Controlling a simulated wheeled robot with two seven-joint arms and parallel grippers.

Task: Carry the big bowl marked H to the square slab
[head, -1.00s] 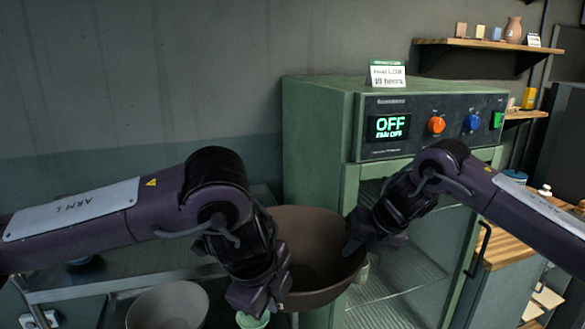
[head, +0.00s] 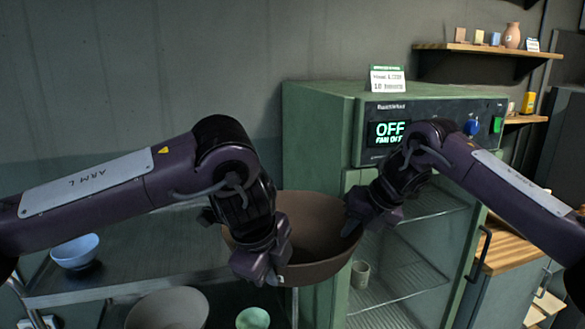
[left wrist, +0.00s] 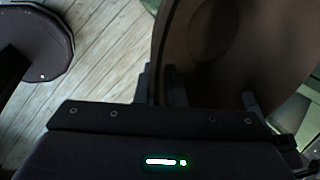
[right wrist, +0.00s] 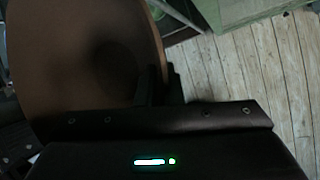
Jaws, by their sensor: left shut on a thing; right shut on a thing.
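A big brown bowl (head: 312,235) hangs in the air between my two grippers, in front of the green cabinet. My left gripper (head: 268,268) is shut on its left side wall. My right gripper (head: 358,214) is shut on its right side wall. The bowl also fills much of the left wrist view (left wrist: 220,50) and the right wrist view (right wrist: 70,50). Its opening faces up in the head view, tipped a little toward me. No letter H shows on the visible parts, and I see no square slab.
A green cabinet (head: 320,110) with an OFF display stands behind the bowl, with a small cup (head: 360,273) on its shelf. A metal table (head: 130,265) is at left with a blue bowl (head: 75,250). A dark bowl (head: 168,310) and a green bowl (head: 252,318) sit low in front.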

